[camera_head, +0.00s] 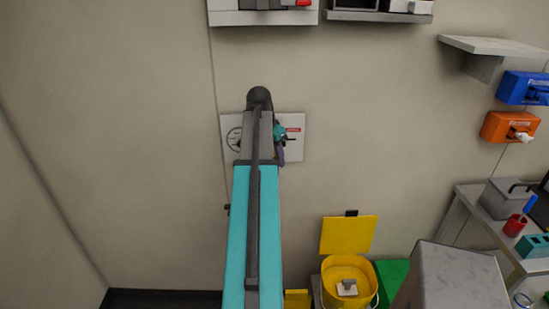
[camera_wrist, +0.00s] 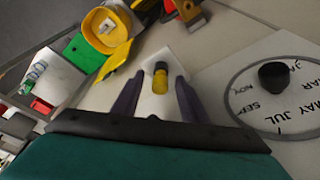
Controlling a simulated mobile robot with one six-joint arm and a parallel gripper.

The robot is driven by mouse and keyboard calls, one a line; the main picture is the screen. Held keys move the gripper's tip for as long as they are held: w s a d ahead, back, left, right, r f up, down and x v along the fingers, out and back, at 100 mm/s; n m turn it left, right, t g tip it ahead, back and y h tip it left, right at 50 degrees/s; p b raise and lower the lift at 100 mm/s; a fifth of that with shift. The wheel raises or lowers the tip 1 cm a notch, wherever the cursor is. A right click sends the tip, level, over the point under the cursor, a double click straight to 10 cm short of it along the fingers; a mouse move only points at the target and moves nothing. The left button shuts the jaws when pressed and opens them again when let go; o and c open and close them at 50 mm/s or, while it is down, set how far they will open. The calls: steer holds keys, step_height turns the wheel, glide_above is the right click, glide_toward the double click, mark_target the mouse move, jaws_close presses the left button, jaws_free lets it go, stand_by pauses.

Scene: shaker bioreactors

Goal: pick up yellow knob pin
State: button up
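The yellow knob pin (camera_wrist: 160,82) shows in the wrist view as a short yellow cylinder with a dark end, against a white wall board (camera_wrist: 148,104). My gripper (camera_wrist: 160,77) is open, with one dark purple finger on each side of the pin and a gap visible on both sides. I cannot tell how deep the pin lies between the fingers. In the head view my arm hides the pin and much of the white board (camera_head: 294,122); my gripper (camera_head: 281,153) shows only partly at the arm's right side.
A round month dial with a black knob (camera_wrist: 273,76) is on the board, right of the pin in the wrist view. Below the board in the head view are a yellow bin (camera_head: 330,272) and a yellow panel (camera_head: 348,235). A bench (camera_head: 465,203) stands at the right.

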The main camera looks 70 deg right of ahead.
stand_by(0.5)
jaws_close()
steer(key=shift+r, duration=0.15)
steer(key=shift+r+b, duration=0.95)
steer(key=shift+r, duration=0.55)
steer(key=s+a+r+b, duration=0.1)
steer(key=s+a+b, duration=0.3)
steer(key=s+a, duration=0.6)
steer(key=shift+s+r, duration=0.3)
steer(key=shift+s, duration=0.95)
steer(key=shift+w, duration=0.1)
